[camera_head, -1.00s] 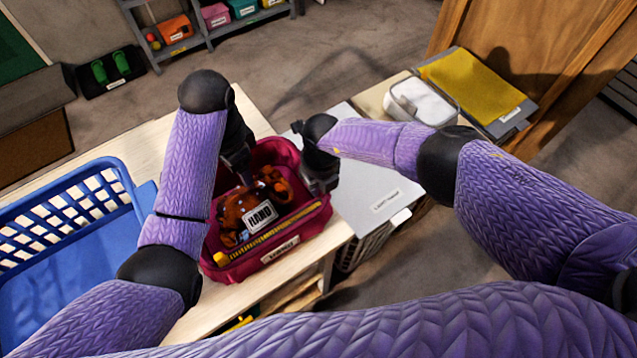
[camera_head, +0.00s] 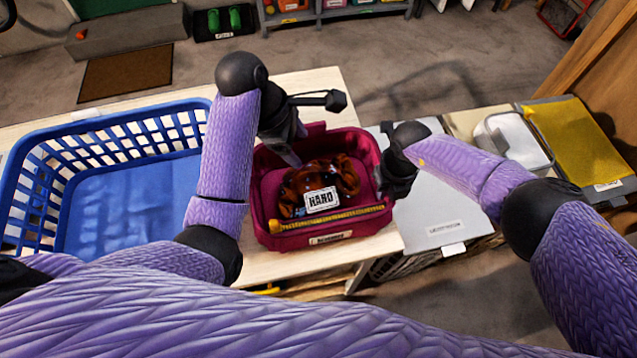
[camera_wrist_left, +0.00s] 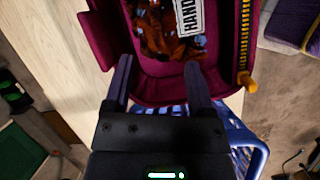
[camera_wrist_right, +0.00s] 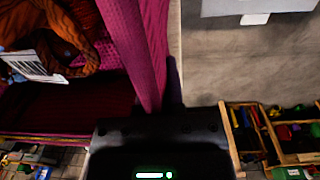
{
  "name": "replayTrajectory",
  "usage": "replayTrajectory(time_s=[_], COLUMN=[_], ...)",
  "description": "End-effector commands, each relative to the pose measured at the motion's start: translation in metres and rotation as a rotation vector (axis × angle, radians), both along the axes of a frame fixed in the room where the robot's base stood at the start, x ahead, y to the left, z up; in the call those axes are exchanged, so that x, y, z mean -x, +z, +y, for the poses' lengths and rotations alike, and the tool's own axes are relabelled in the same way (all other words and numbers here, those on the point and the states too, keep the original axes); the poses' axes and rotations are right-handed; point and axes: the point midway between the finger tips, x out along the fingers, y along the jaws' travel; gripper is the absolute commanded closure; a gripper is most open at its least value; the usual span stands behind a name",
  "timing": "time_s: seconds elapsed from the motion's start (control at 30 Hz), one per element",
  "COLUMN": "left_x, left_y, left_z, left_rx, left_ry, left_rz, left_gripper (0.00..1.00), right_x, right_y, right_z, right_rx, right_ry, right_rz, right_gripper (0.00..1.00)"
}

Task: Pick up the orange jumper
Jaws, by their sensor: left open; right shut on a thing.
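The orange jumper (camera_head: 341,176) lies bunched inside a dark red bin (camera_head: 345,237), with a white HAND label (camera_head: 321,200) on it. In the left wrist view the jumper (camera_wrist_left: 160,32) lies beyond my open fingers. My left gripper (camera_head: 292,155) is open and empty over the bin's left side, apart from the jumper. My right gripper (camera_head: 388,185) is shut on the bin's right wall. The right wrist view shows this wall (camera_wrist_right: 140,45) running between my fingers, with the jumper (camera_wrist_right: 75,30) to its left.
A blue laundry basket (camera_head: 190,140) stands left of the bin on the pale wooden table (camera_head: 300,90). A yellow measuring strip (camera_head: 330,220) runs along the bin's front.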

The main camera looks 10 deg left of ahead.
Motion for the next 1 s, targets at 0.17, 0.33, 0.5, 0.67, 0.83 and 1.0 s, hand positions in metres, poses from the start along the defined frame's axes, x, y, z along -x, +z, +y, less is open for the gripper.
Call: replayTrajectory(time_s=[0.17, 0.33, 0.5, 0.67, 0.83, 1.0], left_x=[0.002, -0.002, -0.008, -0.014, -0.019, -0.02], left_y=[0.001, -0.028, -0.057, -0.08, -0.104, -0.108], left_z=[0.007, -0.004, -0.015, -0.026, -0.036, -0.037], left_rx=[0.071, 0.081, 0.081, 0.08, 0.081, 0.081], left_ry=[0.3, 0.349, 0.348, 0.346, 0.345, 0.345], left_rz=[0.083, 0.104, 0.101, 0.101, 0.099, 0.097], left_gripper=[0.29, 0.29, 0.29, 0.29, 0.29, 0.29], right_x=[0.0, 0.0, 0.0, 0.0, 0.0, 0.0], right_y=[0.0, 0.0, 0.0, 0.0, 0.0, 0.0], right_z=[0.0, 0.0, 0.0, 0.0, 0.0, 0.0], right_rx=[0.0, 0.0, 0.0, 0.0, 0.0, -0.001], right_ry=[0.0, 0.0, 0.0, 0.0, 0.0, 0.0], right_rz=[-0.001, -0.001, -0.001, -0.001, -0.001, -0.001], right_gripper=[1.0, 1.0, 1.0, 1.0, 1.0, 1.0])
